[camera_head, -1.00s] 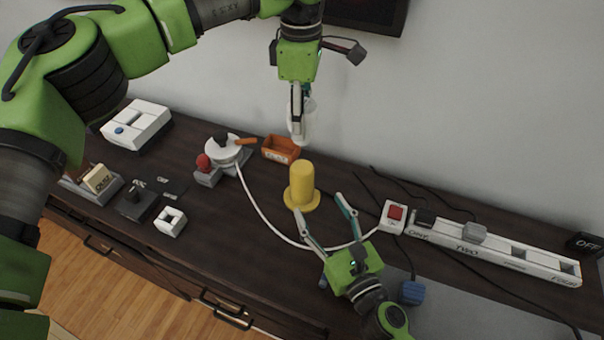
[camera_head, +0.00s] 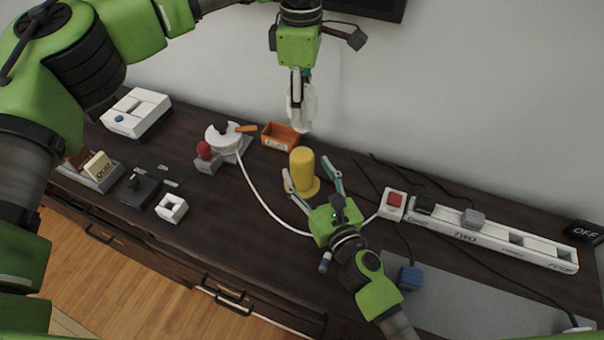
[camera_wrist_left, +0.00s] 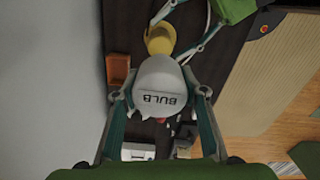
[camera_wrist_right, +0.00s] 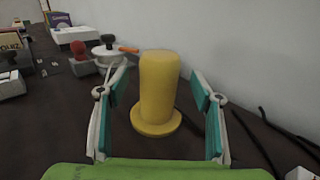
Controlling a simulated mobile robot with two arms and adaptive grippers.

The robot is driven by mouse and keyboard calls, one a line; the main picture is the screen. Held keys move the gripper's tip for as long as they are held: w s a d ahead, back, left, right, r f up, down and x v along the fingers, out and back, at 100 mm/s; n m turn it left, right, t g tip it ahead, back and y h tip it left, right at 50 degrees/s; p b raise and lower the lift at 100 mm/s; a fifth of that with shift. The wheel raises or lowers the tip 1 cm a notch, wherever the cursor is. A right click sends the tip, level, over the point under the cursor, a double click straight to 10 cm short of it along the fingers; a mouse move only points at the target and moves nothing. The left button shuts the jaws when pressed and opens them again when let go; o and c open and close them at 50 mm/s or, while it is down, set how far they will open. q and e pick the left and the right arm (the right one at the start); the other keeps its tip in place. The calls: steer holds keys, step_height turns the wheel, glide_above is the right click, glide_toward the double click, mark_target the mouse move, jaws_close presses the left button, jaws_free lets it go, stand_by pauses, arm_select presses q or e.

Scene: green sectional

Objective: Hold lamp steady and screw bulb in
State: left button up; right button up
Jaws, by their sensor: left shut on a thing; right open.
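The yellow lamp (camera_head: 303,168) stands upright on the dark desk, a cylinder on a round flange. It also shows in the right wrist view (camera_wrist_right: 158,90) and, partly hidden, in the left wrist view (camera_wrist_left: 160,36). My left gripper (camera_head: 301,118) is shut on the white bulb (camera_wrist_left: 161,86), marked BULB, and holds it above and apart from the lamp. The bulb shows in the head view too (camera_head: 308,108). My right gripper (camera_head: 311,168) is open, with its fingers on either side of the lamp; in the right wrist view gaps show between the pads and the lamp.
An orange tray (camera_head: 281,137) and a white round device (camera_head: 226,138) stand left of the lamp. A red-button switch (camera_head: 393,203) and a long white power strip (camera_head: 492,238) lie right. A white cable (camera_head: 262,207) curves across the desk in front.

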steer(key=shift+x, duration=2.15)
steer(key=shift+s, duration=0.1)
jaws_close()
arm_select(q)
steer(key=shift+f, duration=2.45)
